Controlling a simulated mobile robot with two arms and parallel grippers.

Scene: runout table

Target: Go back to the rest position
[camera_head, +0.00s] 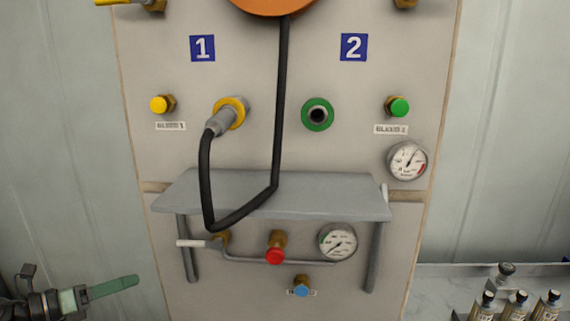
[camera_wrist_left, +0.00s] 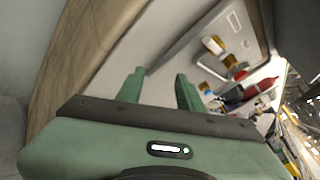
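My left gripper (camera_head: 110,287) is at the lower left of the head view, left of the panel and clear of it. In the left wrist view its two green fingers (camera_wrist_left: 162,90) stand apart with nothing between them. My right gripper is in neither view. On the panel (camera_head: 345,75), a grey plug (camera_head: 222,119) sits in the yellow-ringed socket under the number 1 sign. A black hose (camera_head: 281,100) runs from it, over the shelf, up to an orange round part (camera_head: 275,4). The green-ringed socket (camera_head: 317,115) under number 2 is empty.
A grey shelf (camera_head: 330,192) juts from the panel. Below it are a white-handled valve (camera_head: 195,243), a red knob (camera_head: 275,256), a gauge (camera_head: 338,241) and a blue knob (camera_head: 301,291). Several small bottles (camera_head: 515,302) stand at the lower right.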

